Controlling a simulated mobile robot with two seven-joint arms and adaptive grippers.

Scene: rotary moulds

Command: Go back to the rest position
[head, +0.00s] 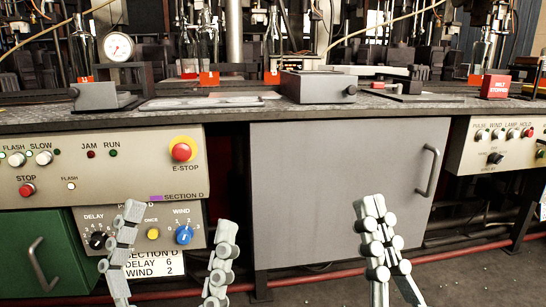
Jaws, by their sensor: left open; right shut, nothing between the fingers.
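My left gripper (172,250) is in the lower left of the head view, in front of the Section D control panel (120,170). Its two grey fingers stand upright and well apart, with nothing between them. My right gripper (371,210) is in the lower middle, in front of the grey cabinet door (335,180). Its fingers meet at the tips and hold nothing. Both grippers are below the level of the worktop, and neither visibly holds any object.
The dark worktop (230,112) runs across the view. On it are a pressure gauge (118,46), a grey box (318,86) and a red block (494,87). A red E-stop (181,152) and a protruding door handle (428,170) face me. Bare floor (460,280) shows at lower right.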

